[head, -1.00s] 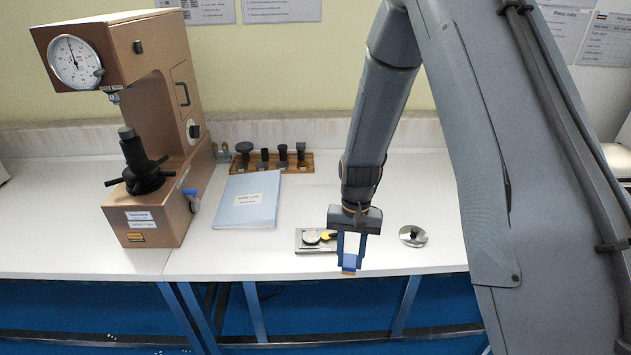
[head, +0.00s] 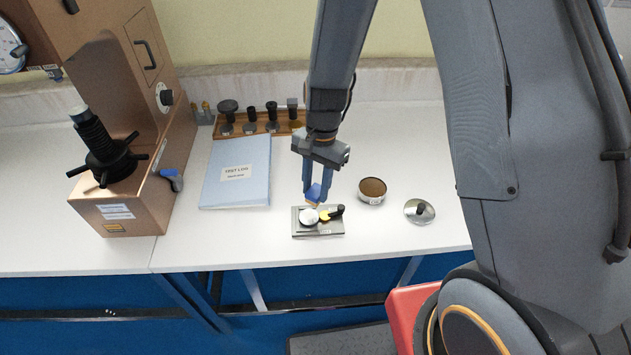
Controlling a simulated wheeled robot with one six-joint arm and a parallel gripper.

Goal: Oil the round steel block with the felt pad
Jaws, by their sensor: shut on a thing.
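My gripper (head: 318,188) is shut on the felt pad (head: 313,194), a small blue block with a tan underside. It holds the pad just above or at the back edge of a grey plate (head: 330,233); I cannot tell whether the pad touches anything. On the plate's left part sits a pale, shiny round disc (head: 309,217), apparently the round steel block. An open round tin (head: 372,191) with a brown inside stands to the right of my gripper.
A shiny round lid with a dark knob (head: 420,211) lies right of the tin. A blue folder (head: 237,172) lies to the left, with a wooden rack (head: 262,122) of dark parts behind. The hardness tester (head: 130,205) stands at far left. The bench's front edge is close.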

